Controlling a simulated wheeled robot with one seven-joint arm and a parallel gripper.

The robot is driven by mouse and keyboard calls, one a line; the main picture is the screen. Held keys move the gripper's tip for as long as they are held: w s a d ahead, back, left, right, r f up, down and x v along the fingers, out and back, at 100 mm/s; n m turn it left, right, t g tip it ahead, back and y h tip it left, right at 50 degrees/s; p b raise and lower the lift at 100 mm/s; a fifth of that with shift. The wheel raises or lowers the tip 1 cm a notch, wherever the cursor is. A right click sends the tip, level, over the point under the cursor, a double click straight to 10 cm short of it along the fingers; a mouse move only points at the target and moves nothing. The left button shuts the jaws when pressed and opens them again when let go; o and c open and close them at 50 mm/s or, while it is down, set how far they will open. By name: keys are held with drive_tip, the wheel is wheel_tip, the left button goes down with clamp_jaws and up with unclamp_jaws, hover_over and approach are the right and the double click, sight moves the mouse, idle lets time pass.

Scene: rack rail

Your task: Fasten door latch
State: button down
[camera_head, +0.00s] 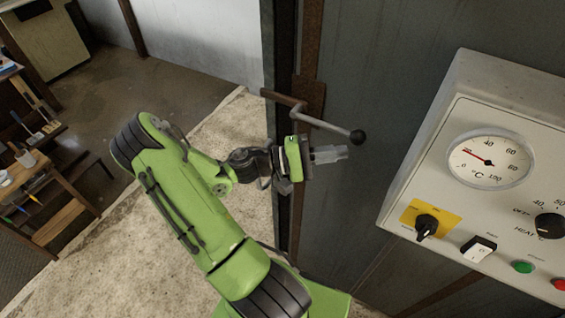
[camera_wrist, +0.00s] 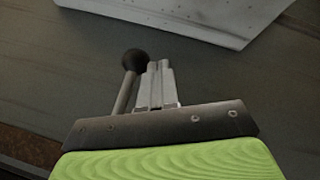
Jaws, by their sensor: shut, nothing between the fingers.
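The door latch (camera_head: 322,124) is a metal lever on a rusty bracket at the edge of the grey metal door (camera_head: 375,110). Its bent handle runs right and slightly down to a black ball knob (camera_head: 357,136). My gripper (camera_head: 340,153) is shut and empty, just below the handle in the head view and left of the knob. In the wrist view the shut fingers (camera_wrist: 160,70) lie right beside the handle rod (camera_wrist: 123,95) and its knob (camera_wrist: 133,60). I cannot tell whether they touch it.
A white control box (camera_head: 480,170) with a temperature dial and knobs stands out at the right. It also shows in the wrist view (camera_wrist: 190,15). A wooden shelf (camera_head: 50,200) with tools is at the far left. The floor between is clear.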

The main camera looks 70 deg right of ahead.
drive_tip(key=f+b+v, duration=0.1)
drive_tip(key=v, duration=1.1)
drive_tip(key=shift+s+a, duration=0.2)
drive_tip(key=shift+s, duration=0.05)
drive_tip(key=shift+f, duration=0.1)
drive_tip(key=shift+f, duration=0.1)
